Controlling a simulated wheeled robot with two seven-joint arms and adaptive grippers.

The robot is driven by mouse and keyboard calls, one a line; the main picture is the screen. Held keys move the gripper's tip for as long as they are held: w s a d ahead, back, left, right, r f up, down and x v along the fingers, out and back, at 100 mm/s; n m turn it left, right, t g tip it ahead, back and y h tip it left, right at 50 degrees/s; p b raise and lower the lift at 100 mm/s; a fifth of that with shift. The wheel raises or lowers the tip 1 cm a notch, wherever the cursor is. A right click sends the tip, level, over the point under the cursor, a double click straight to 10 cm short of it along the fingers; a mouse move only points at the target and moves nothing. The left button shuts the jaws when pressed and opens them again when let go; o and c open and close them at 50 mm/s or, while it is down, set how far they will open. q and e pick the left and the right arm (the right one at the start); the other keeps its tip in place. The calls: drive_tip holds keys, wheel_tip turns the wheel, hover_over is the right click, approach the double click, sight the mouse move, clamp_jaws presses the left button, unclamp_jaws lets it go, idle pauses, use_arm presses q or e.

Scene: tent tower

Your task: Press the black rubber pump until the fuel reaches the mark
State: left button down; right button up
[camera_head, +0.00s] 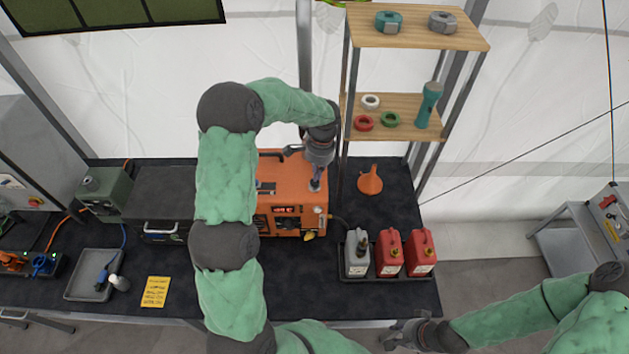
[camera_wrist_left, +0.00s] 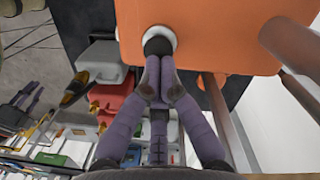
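The orange generator (camera_head: 270,172) stands on the dark table in the head view, and its orange top fills the upper part of the left wrist view (camera_wrist_left: 215,25). The black rubber pump (camera_wrist_left: 158,44) sits in a pale round collar on that top. My left gripper (camera_head: 315,186) points down at the generator's right end. In the left wrist view its fingertips (camera_wrist_left: 159,76) are together and touch or nearly touch the pump. How far the pump is pressed is hidden. The fuel level and its mark cannot be made out. My right gripper (camera_head: 400,332) is away at the front right, empty.
An orange funnel (camera_head: 370,182) stands right of the generator. A black tray (camera_head: 390,278) holds a grey can (camera_head: 356,262) and two red cans (camera_head: 421,256). A wooden shelf (camera_head: 400,108) rises behind. A grey tray (camera_head: 85,288) and yellow note (camera_head: 155,291) lie left.

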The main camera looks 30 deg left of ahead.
use_arm(q)
wheel_tip(320, 180, down, 2)
drive_tip(key=shift+f+b, duration=0.15)
drive_tip(key=shift+b, duration=0.6)
drive_tip(key=shift+r, duration=0.2)
drive_tip(key=shift+w+d+r, duration=0.1)
drive_tip(key=shift+w+d, duration=0.05)
drive_tip(key=shift+w+d+r+p, duration=0.2)
drive_tip(key=shift+w+p, duration=0.05)
drive_tip(key=shift+w, duration=0.2)
drive_tip(key=shift+w+d+r+p, duration=0.15)
drive_tip(key=shift+w+d+p, duration=0.1)
drive_tip(key=shift+w, duration=0.15)
drive_tip(key=shift+w+d, duration=0.15)
drive_tip(key=shift+w, duration=0.25)
drive_tip(key=shift+s+r, duration=0.1)
drive_tip(key=shift+r, duration=0.05)
wheel_tip(320, 180, up, 12)
drive_tip(key=w, duration=0.1)
drive_tip(key=shift+d, duration=0.25)
